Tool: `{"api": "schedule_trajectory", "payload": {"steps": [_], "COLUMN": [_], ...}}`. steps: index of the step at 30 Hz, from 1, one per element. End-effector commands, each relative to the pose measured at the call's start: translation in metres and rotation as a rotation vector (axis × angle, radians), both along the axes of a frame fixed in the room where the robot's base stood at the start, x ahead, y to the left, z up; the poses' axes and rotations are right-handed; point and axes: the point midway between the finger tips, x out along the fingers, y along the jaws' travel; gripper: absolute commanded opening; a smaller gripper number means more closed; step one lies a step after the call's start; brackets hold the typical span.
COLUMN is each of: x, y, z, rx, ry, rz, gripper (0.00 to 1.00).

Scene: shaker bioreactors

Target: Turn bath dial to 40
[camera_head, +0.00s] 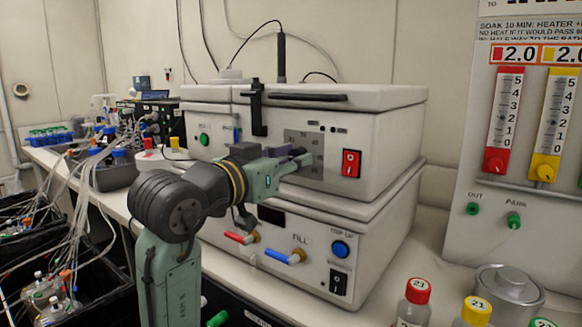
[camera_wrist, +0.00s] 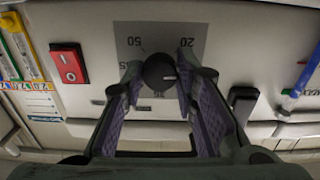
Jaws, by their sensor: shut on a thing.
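The bath dial (camera_wrist: 157,70) is a round black knob on a grey scale plate in the wrist view. Its white mark lies on the right side of the knob, in the picture. The numbers 50 and 20 show above it; other numbers are partly hidden by the knob and fingers. My gripper (camera_wrist: 168,73) has a finger on each side of the knob and is shut on it. In the head view my gripper (camera_head: 299,161) reaches the front of the white bath unit (camera_head: 385,135), covering the dial. The grey scale plate (camera_head: 298,140) shows partly above it.
A red rocker switch (camera_head: 351,163) sits right of the scale plate. Below are red and blue tap handles (camera_head: 283,256) and a blue button (camera_head: 341,249). Capped bottles (camera_head: 416,298) and a metal canister (camera_head: 509,284) stand at right. Tubing and flasks crowd the left.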

Motion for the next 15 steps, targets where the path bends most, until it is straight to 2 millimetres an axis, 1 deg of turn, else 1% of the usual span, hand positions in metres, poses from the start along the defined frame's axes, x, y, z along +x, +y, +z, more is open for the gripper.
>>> {"api": "schedule_trajectory", "payload": {"steps": [15], "x": [0.0001], "y": [0.0006], "z": [-0.0013], "rx": [0.396], "ry": [-0.289], "rz": [0.001], "gripper": [0.00]}}
